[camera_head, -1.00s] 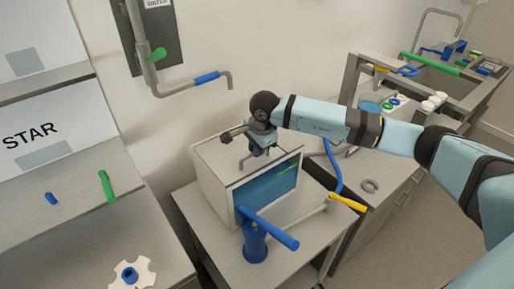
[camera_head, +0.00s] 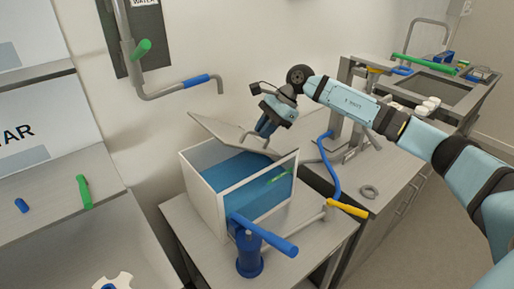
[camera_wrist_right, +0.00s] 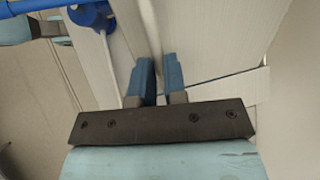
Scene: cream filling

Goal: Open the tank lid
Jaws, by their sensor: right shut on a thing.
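The tank (camera_head: 222,203) is a pale box with a blue window and blue contents, on a small grey table. Its lid (camera_head: 222,133) is raised and tilted, so the top stands partly open. My right gripper (camera_head: 262,135) is shut on the lid's handle (camera_head: 247,138) at the lid's right part, above the tank. In the right wrist view the two blue fingers (camera_wrist_right: 160,75) are close together in front of pale panels; the handle between them is hard to make out there. My left gripper is not in view.
A blue pump-like fitting (camera_head: 249,250) with a blue lever (camera_head: 265,235) stands in front of the tank. A yellow-handled pipe (camera_head: 347,208) and a blue hose (camera_head: 331,172) are to the right. A wall pipe (camera_head: 180,87) hangs behind the tank. Shelves are at left.

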